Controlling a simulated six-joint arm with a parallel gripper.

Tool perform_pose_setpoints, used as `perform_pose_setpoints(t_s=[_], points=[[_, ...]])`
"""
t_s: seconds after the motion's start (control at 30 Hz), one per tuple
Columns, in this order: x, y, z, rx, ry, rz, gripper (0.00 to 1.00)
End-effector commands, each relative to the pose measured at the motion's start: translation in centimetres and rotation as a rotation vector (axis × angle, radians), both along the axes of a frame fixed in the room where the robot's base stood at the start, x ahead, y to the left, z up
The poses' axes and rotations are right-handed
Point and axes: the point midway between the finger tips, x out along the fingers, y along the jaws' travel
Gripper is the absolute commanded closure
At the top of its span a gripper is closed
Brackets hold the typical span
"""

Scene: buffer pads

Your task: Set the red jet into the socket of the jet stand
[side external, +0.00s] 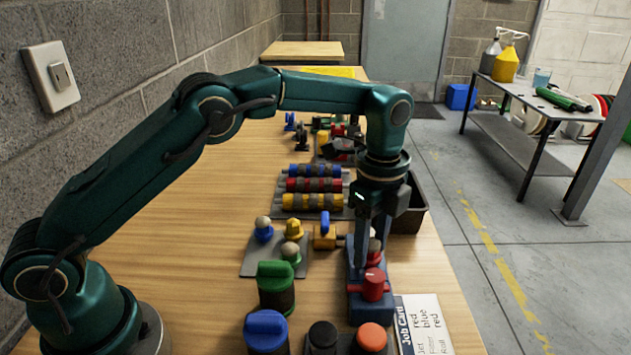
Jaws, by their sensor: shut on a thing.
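My gripper (371,257) points straight down and is shut on the red jet (374,258), a small red piece with a pale rounded top, mostly hidden between the fingers. Below and around the fingertips is a long blue stand (356,306), which looks like the jet stand. A red knob (374,283) stands on its near part. The socket is hidden behind the fingers and knob. I cannot tell whether the jet is in the socket or just above it.
A grey plate (248,268) with blue, yellow and green jets lies left of the stand. A green-capped jar (276,286), a blue-capped jar (265,332) and black and orange caps are nearer. Striped rolls (313,185) lie behind. A job card (424,325) and black bin (414,212) are at right.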

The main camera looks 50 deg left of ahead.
Motion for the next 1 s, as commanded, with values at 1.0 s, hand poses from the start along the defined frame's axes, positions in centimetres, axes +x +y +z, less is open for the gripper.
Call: perform_pose_setpoints(t_s=[1.0], points=[[0.0,0.0,-1.5,0.000,0.000,0.000,1.00]])
